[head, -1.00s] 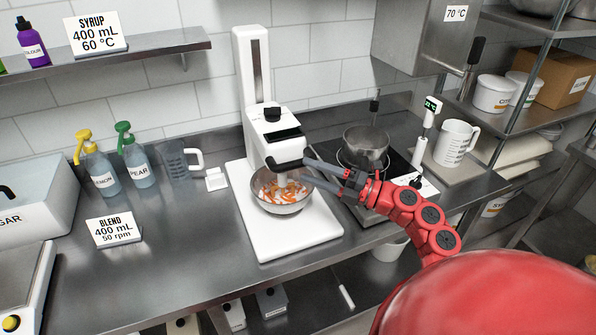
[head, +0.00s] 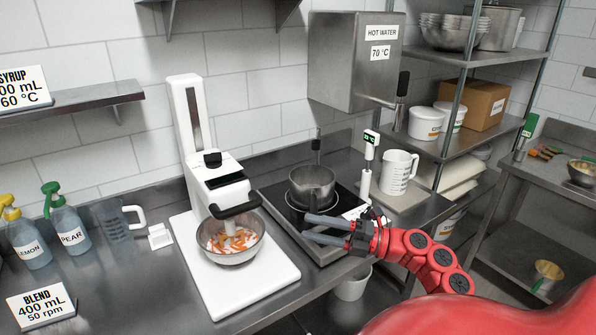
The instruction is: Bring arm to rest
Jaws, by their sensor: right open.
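My right arm comes in from the lower right in the head view, red with dark joints. A metal bowl (head: 230,254) with orange and white pieces sits under the mixer head. My left gripper does not show.
A saucepan (head: 312,187) stands on the hot plate, with a thermometer (head: 367,160) and a white jug (head: 398,172) to its right. Syrup bottles (head: 68,233) and an empty clear jug (head: 118,220) stand left. A white bucket (head: 352,284) is below the counter edge.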

